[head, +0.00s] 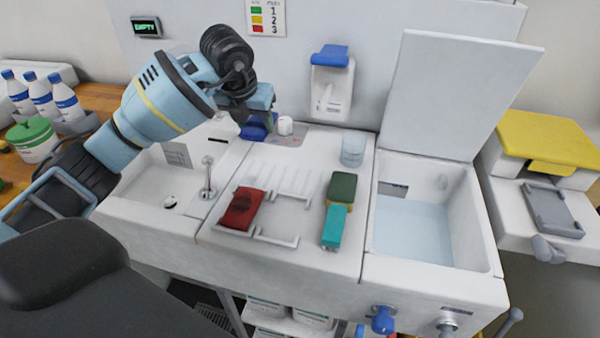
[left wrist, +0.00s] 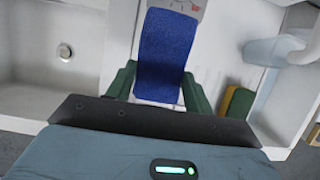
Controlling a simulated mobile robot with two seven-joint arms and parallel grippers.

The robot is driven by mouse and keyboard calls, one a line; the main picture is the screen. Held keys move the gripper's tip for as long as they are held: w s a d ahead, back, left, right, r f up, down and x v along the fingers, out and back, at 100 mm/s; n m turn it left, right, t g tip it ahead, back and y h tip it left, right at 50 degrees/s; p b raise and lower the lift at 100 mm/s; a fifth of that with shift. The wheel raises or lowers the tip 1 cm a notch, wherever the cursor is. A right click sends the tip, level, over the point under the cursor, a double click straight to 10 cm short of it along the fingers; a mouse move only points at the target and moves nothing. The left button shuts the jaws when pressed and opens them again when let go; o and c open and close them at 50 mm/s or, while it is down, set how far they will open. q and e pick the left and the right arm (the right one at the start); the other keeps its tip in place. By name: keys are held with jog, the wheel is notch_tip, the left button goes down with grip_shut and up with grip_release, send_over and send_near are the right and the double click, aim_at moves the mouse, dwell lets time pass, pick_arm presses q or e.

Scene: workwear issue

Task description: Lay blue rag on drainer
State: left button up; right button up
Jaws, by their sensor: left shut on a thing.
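My left gripper (head: 258,110) is shut on the blue rag (head: 256,130), above the back of the white counter, behind the drainer. In the left wrist view the rag (left wrist: 165,50) extends forward between the two green fingers. The drainer (head: 285,182) is the white ribbed section with low rails in the middle of the counter. A dark red folded cloth (head: 241,208) lies at its front left. Whether the rag touches the counter is hard to tell. My right gripper is not in view.
A green and yellow sponge (head: 341,188) and a teal block (head: 333,228) lie right of the drainer. A clear cup (head: 353,150) stands behind them. A sink with a tap (head: 208,178) is at left. A water-filled basin (head: 412,228) with a raised lid (head: 455,95) is at right.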

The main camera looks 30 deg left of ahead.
pick_arm(q)
jog(key=shift+s+f, duration=0.15)
jog(key=shift+f, duration=0.15)
send_over(262, 165)
jog(key=s, duration=0.2)
jog(key=f, duration=0.5)
jog(key=shift+w, duration=0.25)
jog(key=shift+d+f, duration=0.1)
jog(key=shift+f, duration=2.1)
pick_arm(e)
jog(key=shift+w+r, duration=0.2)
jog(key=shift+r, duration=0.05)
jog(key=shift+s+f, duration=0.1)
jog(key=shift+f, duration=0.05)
pick_arm(q)
jog(key=o, duration=1)
jog(key=shift+f, duration=0.1)
jog(key=shift+o, duration=0.2)
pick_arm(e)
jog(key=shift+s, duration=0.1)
